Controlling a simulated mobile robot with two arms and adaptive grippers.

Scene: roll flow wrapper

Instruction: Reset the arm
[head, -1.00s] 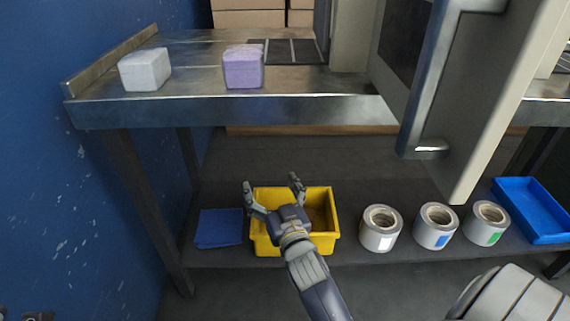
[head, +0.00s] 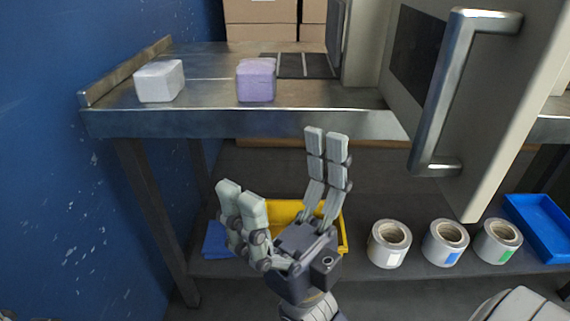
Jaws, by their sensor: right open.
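My right gripper (head: 284,168) is in the lower middle of the head view. Its fingers are spread wide and point up and away, with nothing between them. It is in front of the yellow bin (head: 283,212) on the lower shelf and hides much of it.
A white block (head: 159,82) and a purple block (head: 256,82) sit on the steel table (head: 205,122). Rolls (head: 389,243) with white, blue and green labels and a blue tray (head: 540,226) stand on the lower shelf. A machine door with a metal handle (head: 451,90) hangs at right. A blue wall is at left.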

